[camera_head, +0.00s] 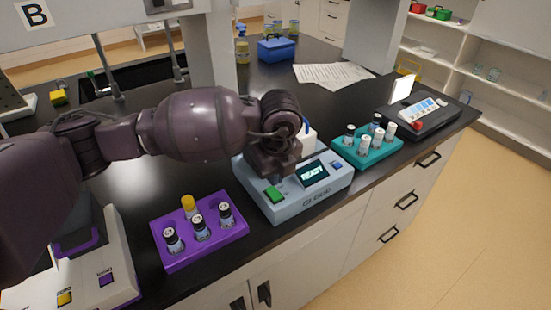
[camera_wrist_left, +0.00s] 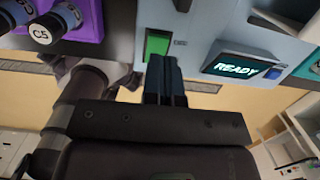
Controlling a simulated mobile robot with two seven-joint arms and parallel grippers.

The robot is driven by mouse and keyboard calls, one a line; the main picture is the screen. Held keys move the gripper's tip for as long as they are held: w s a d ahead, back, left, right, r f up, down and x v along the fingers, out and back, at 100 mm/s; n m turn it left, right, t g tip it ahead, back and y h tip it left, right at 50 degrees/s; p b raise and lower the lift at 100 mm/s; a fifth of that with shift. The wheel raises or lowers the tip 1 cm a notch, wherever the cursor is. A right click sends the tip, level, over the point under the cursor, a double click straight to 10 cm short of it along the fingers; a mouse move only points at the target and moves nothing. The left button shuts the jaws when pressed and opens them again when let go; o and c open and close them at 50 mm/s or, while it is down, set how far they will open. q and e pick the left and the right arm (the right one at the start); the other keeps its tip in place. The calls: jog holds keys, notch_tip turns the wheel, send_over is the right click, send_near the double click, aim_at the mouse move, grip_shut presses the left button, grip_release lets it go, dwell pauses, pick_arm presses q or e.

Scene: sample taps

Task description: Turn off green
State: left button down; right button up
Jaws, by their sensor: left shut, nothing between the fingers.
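A grey-blue device (camera_head: 332,187) with a lit screen reading "READY" (camera_head: 313,173) stands at the front of the black bench. A green button (camera_head: 274,194) sits on its left front part. It also shows in the left wrist view (camera_wrist_left: 157,43). My left gripper (camera_head: 277,180) points down over the device, just behind the green button. Its fingers (camera_wrist_left: 165,60) are shut and empty, close beside the button in the left wrist view. I cannot tell whether they touch it. My right gripper is in neither view.
A purple rack (camera_head: 176,261) with several vials stands left of the device. A teal rack (camera_head: 365,160) with vials stands to the right, with a dark device (camera_head: 447,117) beyond. A blue box (camera_head: 276,49) is behind.

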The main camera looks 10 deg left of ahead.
aim_at(274, 193)
pick_arm(q)
jog(key=shift+w+a+f, duration=0.15)
jog(key=shift+f, duration=1.25)
